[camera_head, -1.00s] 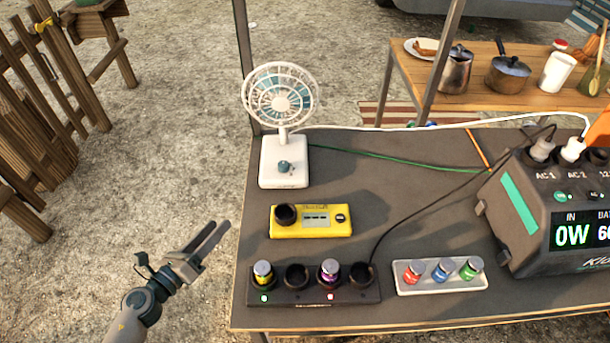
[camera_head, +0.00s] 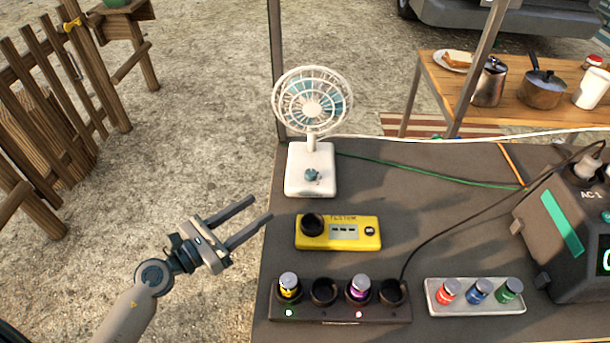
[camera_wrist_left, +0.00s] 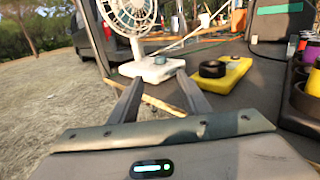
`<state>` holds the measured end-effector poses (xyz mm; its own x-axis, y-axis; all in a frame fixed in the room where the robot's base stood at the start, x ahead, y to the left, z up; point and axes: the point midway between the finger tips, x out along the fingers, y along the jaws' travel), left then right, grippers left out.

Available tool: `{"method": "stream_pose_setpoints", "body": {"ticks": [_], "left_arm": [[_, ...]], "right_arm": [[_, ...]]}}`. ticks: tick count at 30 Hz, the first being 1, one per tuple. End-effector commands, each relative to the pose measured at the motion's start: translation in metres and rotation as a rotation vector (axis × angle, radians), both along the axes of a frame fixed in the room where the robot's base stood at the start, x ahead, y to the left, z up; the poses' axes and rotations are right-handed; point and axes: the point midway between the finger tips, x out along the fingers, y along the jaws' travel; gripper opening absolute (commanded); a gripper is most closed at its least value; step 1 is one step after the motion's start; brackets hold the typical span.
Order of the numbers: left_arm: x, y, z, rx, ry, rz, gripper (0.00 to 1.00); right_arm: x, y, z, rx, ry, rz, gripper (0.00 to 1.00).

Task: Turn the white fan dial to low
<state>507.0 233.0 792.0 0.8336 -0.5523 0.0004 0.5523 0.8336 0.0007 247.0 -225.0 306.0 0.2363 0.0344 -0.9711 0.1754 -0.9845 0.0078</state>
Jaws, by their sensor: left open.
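The white fan (camera_head: 312,105) stands upright on its white base (camera_head: 300,158) at the back left of the dark table. Its blue-grey dial (camera_head: 311,175) is on the base top; I cannot read its setting. My left gripper (camera_head: 262,209) is open and empty, off the table's left edge, in front and left of the fan, its fingers pointing toward the table. In the left wrist view the fan base (camera_wrist_left: 148,70) and dial (camera_wrist_left: 160,60) show beyond the open fingers (camera_wrist_left: 158,88), apart from them. My right gripper is not in view.
A yellow tester (camera_head: 350,242) lies in front of the fan. A black charger (camera_head: 340,314) with cells and a white tray (camera_head: 436,304) with three cells are nearer. A power station (camera_head: 530,232) stands at right. A pole (camera_head: 276,60) rises behind the fan.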

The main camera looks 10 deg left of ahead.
Motion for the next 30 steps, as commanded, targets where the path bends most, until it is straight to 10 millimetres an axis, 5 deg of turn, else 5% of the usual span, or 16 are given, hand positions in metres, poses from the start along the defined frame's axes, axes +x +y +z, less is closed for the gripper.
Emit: {"method": "stream_pose_setpoints", "body": {"ticks": [30], "left_arm": [[0.13, -0.087, 0.001, -0.002, 0.0, 0.0, 0.43]], "right_arm": [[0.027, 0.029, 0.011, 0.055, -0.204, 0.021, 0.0]]}}
